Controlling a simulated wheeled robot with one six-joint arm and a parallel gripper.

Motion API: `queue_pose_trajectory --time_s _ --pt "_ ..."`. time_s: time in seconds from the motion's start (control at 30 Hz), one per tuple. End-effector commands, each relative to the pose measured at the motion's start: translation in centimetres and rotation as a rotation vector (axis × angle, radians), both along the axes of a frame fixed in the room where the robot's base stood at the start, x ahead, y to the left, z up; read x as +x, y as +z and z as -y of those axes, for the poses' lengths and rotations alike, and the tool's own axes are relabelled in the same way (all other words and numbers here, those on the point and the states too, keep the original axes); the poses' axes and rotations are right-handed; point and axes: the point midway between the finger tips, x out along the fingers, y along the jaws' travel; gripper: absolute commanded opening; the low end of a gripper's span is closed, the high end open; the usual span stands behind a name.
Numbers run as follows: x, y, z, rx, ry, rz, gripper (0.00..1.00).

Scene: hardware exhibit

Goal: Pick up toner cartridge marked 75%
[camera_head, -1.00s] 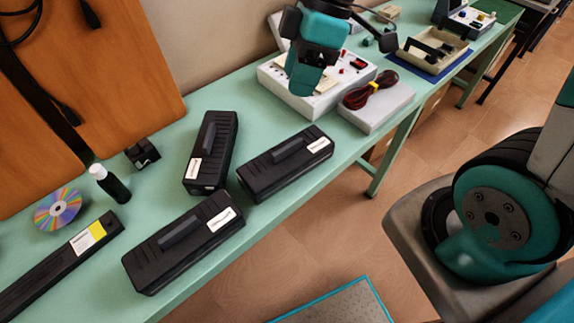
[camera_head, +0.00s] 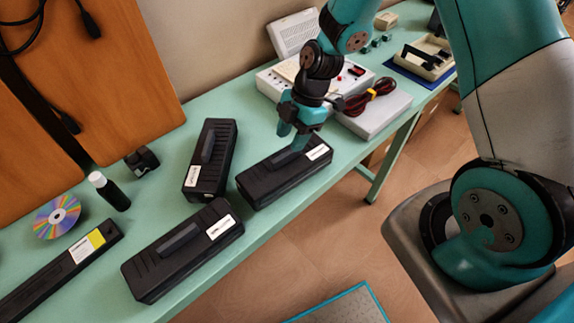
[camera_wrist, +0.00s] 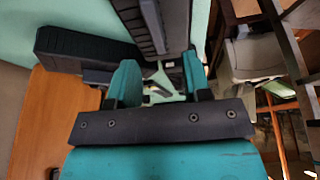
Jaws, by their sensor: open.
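Three black toner cartridges with raised handles and white labels lie on the green table: a rear-left one (camera_head: 212,158), a front one (camera_head: 165,262) and a right one (camera_head: 265,183). The label print is too small to read, so I cannot tell which is marked 75%. My gripper (camera_head: 293,136) is open and points down over the right cartridge, close to its handle; whether it touches is unclear. In the wrist view my gripper (camera_wrist: 160,84) shows two teal fingers apart. Dark cartridge bodies show beyond them at top centre (camera_wrist: 158,22) and left (camera_wrist: 75,50).
A grey box with coiled red-black leads (camera_head: 375,112) and a white panel device (camera_head: 352,78) stand behind my gripper.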

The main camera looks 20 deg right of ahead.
Motion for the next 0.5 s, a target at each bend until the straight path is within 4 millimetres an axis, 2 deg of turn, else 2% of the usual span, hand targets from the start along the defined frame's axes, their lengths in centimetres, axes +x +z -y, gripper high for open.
queue_pose_trajectory --time_s 0.23,0.5 --pt "0.0 -1.5 -0.4 0.0 -0.001 -0.001 0.45" --pt "-0.1 -5.1 -1.1 -0.001 0.001 -0.003 0.45"
